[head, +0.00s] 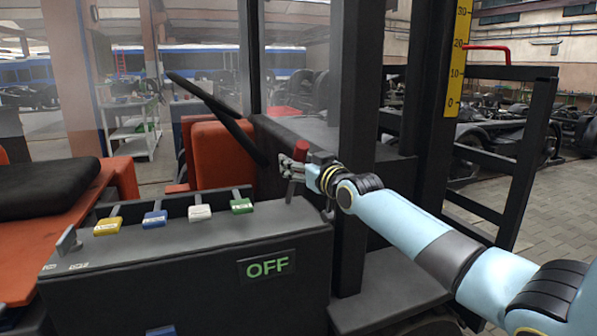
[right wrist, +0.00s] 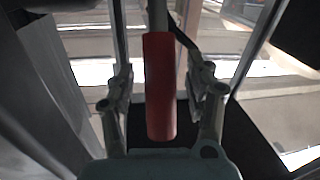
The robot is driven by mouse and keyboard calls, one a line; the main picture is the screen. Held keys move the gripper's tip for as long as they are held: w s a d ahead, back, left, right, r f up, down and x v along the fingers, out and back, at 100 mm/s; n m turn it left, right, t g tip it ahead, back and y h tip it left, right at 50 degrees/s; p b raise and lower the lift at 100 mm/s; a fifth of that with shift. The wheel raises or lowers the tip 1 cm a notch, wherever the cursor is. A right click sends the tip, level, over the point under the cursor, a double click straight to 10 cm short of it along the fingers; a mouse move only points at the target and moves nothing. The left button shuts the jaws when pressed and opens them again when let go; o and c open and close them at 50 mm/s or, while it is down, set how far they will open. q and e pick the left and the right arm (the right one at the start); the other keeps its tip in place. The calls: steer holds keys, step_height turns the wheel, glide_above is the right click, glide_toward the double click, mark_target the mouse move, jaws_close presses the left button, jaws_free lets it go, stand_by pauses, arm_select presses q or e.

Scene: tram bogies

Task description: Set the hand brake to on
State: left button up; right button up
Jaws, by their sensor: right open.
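A lever with a red grip (head: 300,150), which looks like the hand brake, stands upright beside the right end of the dark console. My right gripper (head: 291,170) is at this lever, its arm reaching in from the right. In the right wrist view the red grip (right wrist: 160,88) lies between the two fingers of my open gripper (right wrist: 162,82), with a gap on each side. The lever's foot is hidden in both views. My left gripper is not in view.
On the console (head: 190,255) are yellow (head: 108,226), blue (head: 154,219), white (head: 199,212) and green (head: 241,205) levers. A dark post (head: 358,130) stands close behind my right forearm. An orange seat (head: 215,150) is behind the console. A black fork mast with a yellow scale (head: 458,60) rises at right.

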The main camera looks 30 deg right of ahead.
jaws_close()
stand_by(0.4)
steer(key=shift+r, duration=0.1)
steer(key=shift+w+d+r+g+p, duration=0.15)
steer(key=shift+w+r+g+p, duration=0.3)
steer(key=shift+w, duration=0.15)
steer(key=w+d+r+g+p, duration=0.1)
steer(key=w+g+p, duration=0.2)
steer(key=w+g, duration=0.2)
steer(key=shift+w+d+r+m+y, duration=0.25)
steer(key=shift+w+d+m+y, duration=0.15)
steer(key=shift+w, duration=0.7)
